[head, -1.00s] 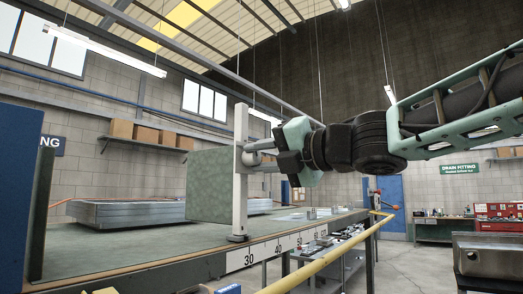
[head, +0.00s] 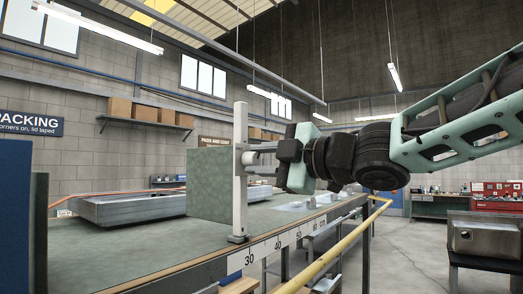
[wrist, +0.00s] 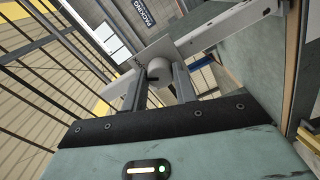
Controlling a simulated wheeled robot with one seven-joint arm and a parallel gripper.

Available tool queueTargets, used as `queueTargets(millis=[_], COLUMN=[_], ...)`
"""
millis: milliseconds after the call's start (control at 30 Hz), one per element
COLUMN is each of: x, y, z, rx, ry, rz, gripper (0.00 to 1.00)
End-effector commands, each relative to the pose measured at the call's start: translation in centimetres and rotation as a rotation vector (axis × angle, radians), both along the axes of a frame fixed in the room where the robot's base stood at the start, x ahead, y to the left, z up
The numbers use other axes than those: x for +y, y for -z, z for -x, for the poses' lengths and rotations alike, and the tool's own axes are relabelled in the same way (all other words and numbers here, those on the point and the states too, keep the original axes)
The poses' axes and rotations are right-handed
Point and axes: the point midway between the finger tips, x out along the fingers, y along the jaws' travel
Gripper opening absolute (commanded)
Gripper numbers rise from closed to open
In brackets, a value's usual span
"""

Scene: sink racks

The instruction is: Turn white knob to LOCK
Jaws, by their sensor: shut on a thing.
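A white upright post (head: 240,180) stands at the bench's front edge beside a green block (head: 212,183). The round white knob (wrist: 158,68) sits on a pale square plate (wrist: 170,48) on the post, seen in the wrist view. My gripper (head: 262,153) reaches in from the right and is shut on the knob. In the wrist view its two grey fingers (wrist: 159,82) lie on either side of the knob. In the head view the fingers partly hide the knob.
The long bench (head: 130,250) has a numbered scale (head: 270,249) along its front edge. A metal tray (head: 130,206) lies behind the block at left. A yellow rail (head: 335,252) runs along the bench front. Open floor (head: 410,260) lies to the right.

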Motion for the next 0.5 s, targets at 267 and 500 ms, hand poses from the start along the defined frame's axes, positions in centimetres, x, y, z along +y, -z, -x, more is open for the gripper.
queueTargets(millis=[267,500], x=[-0.03,-0.02], y=[-0.02,0.06], z=[-0.05,-0.03], rx=[0.144,0.204], ry=[0.002,0.001], rz=[-0.093,-0.134], gripper=[0.06,0.06])
